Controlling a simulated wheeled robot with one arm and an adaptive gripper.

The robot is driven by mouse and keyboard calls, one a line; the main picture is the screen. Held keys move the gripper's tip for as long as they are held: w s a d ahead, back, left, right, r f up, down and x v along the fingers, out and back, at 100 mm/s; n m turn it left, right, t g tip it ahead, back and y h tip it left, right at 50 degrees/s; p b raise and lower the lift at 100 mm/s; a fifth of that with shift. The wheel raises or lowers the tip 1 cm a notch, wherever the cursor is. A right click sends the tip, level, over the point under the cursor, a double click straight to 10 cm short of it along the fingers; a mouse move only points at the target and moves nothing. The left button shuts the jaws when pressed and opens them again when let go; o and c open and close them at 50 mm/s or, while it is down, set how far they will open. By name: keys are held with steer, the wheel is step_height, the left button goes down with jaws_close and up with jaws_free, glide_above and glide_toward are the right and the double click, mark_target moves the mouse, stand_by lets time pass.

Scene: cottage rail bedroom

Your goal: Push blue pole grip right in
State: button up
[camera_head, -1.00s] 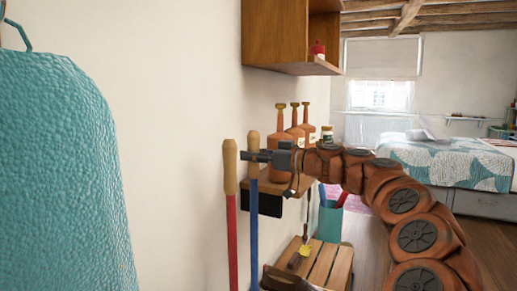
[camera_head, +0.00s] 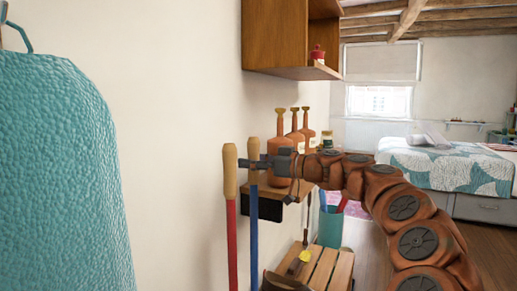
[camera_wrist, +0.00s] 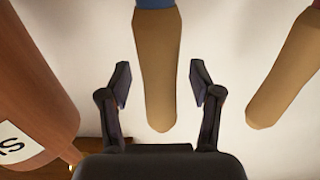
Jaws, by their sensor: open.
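The blue pole (camera_head: 253,240) stands upright by the wall, topped by a tan wooden grip (camera_head: 253,186). In the wrist view the grip (camera_wrist: 158,70) hangs upside down between my two fingers, with a gap on each side. A bit of the blue shaft (camera_wrist: 155,3) shows at the top edge. My gripper (camera_head: 248,163) is open at the grip's upper part in the head view, and also straddles it in the wrist view (camera_wrist: 161,84). Contact at the palm cannot be told.
A red pole (camera_head: 232,245) with a like grip (camera_head: 230,172) stands just left; that grip is at right in the wrist view (camera_wrist: 288,75). Orange bottles (camera_head: 279,150) stand on a small shelf behind my gripper. A wooden cabinet (camera_head: 290,35) hangs above. A wooden crate (camera_head: 322,268) is below.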

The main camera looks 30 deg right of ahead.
steer(key=shift+o, duration=0.4)
steer(key=b+v, duration=0.4)
steer(key=v, duration=0.6)
stand_by(0.4)
stand_by(0.4)
